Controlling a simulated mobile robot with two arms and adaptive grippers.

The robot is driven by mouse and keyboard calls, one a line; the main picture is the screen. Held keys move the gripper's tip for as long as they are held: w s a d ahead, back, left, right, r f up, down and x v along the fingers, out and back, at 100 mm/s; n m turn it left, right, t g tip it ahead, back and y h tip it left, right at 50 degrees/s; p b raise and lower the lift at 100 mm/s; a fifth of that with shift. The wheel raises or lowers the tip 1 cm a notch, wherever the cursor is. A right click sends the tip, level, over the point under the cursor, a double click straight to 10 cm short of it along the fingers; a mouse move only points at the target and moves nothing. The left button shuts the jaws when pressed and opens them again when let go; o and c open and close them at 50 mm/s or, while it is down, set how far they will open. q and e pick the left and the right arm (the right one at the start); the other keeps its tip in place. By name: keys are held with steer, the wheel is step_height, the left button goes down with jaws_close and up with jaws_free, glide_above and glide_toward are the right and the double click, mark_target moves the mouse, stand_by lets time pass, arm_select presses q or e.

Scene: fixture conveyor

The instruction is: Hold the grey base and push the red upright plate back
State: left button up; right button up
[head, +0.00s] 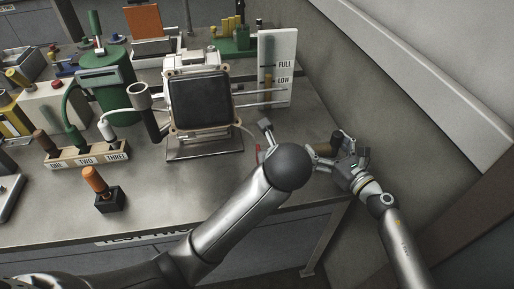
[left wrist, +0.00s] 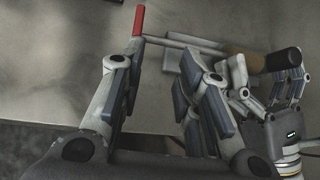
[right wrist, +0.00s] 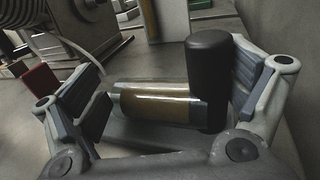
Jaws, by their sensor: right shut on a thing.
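The red upright plate (left wrist: 139,20) stands at the tip of one left finger; I cannot tell whether they touch. It also shows in the right wrist view (right wrist: 41,82), and a sliver shows in the head view (head: 258,152). A thin rod runs from it toward an amber tube (right wrist: 160,104) with a black upright cylinder (right wrist: 209,80). The grey base (right wrist: 150,134) lies under the tube, partly hidden. My left gripper (left wrist: 178,62) is open, with fingers spread near the plate and rod.
The assembly is at the table's right end, near the wall. A framed dark panel (head: 200,100) on a metal stand and a FULL/LOW gauge board (head: 285,50) stand behind. Handles in a numbered block (head: 88,155) stand at left.

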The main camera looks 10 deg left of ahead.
mark_target(257, 149)
arm_select(q)
steer(key=shift+y, duration=0.7)
steer(key=w+a+f, duration=0.4)
steer(key=w, duration=0.1)
steer(key=w+a+f, duration=0.2)
steer(key=w, duration=0.1)
steer(key=shift+w+f, duration=0.15)
steer(key=shift+f, duration=0.1)
jaws_close()
steer(key=shift+d, duration=0.1)
